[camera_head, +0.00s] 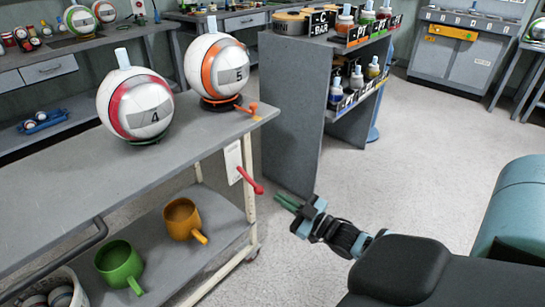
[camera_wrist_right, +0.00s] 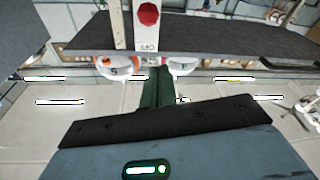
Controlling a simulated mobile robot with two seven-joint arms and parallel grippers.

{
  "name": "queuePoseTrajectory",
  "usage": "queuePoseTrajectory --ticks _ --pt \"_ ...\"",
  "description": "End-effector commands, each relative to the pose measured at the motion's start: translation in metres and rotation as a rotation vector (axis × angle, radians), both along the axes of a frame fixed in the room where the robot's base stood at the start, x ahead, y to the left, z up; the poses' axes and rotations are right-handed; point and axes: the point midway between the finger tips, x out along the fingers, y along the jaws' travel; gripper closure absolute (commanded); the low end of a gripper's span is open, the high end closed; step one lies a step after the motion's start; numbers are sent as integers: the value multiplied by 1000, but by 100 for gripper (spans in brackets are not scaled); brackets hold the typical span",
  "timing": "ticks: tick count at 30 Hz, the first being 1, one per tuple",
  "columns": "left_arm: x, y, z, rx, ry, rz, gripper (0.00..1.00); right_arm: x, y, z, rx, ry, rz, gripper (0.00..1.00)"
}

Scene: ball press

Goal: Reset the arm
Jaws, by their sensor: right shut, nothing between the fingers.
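My right arm reaches in from the lower right of the head view. Its gripper (camera_head: 286,203) is shut and empty, with the green fingers together, over the floor to the right of the cart. The shut fingers also show in the right wrist view (camera_wrist_right: 158,88). A white switch plate (camera_head: 233,162) with a red lever (camera_head: 251,182) is on the cart's end, left of the gripper and apart from it. In the right wrist view the plate (camera_wrist_right: 146,42) and a red knob (camera_wrist_right: 149,14) show beyond the fingers. My left gripper is not in view.
The grey cart (camera_head: 60,180) carries a red-striped ball (camera_head: 136,105) marked 4 and an orange-striped ball (camera_head: 217,68) marked 5. Green (camera_head: 119,263) and orange (camera_head: 182,219) mugs stand on its lower shelf. A grey shelf unit (camera_head: 290,110) stands behind.

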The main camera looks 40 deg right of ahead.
Motion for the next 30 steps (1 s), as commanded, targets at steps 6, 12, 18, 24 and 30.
queuePoseTrajectory --ticks 6,12,18,24,30 --pt "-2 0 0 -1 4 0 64 -10 -2 -2 0 -1 0 100" --pt "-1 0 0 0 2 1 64 -11 -2 -2 0 -2 1 100" --pt "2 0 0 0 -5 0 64 -10 -2 -2 0 -1 0 100" --pt "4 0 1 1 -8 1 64 -11 -1 -3 1 1 1 100" --pt "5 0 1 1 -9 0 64 -39 25 -42 24 118 6 100"
